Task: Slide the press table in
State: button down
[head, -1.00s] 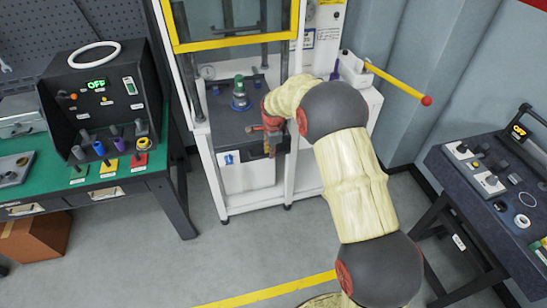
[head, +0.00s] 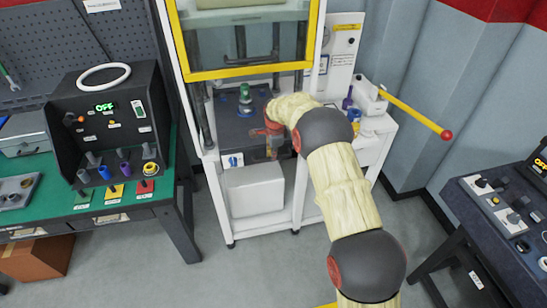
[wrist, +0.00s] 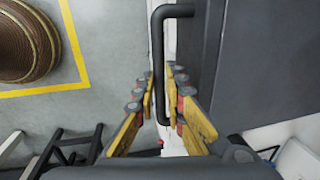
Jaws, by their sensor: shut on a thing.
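The press table (head: 228,132) is a dark grey slab in the white press frame, below the yellow-edged guard. A fixture with a green top (head: 245,95) stands on it. Its white front edge carries a blue label (head: 233,160). In the wrist view the table's dark top (wrist: 262,60) lies to the right of a black bar handle (wrist: 159,65). My gripper (wrist: 162,85) has its fingers on both sides of this handle and is shut on it. In the head view my gripper (head: 272,145) is at the table's front right corner, partly hidden by my arm.
The guard's yellow lower bar (head: 250,71) crosses above the table. A white box (head: 255,190) sits below it. A lever with a red knob (head: 447,134) sticks out at the right. A green bench (head: 160,175) stands left and a dark console table (head: 465,215) right. Floor between is clear.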

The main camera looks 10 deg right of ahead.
jog(key=shift+w, duration=0.25)
jog(key=shift+w+r, duration=0.1)
jog(key=shift+w, duration=0.15)
jog(key=c, duration=1.8)
grip_release()
jog(key=shift+c, duration=0.2)
notch_tip(320, 180, up, 12)
jog(key=s, duration=0.2)
jog(key=shift+s+f, duration=0.15)
jog(key=shift+f, duration=0.05)
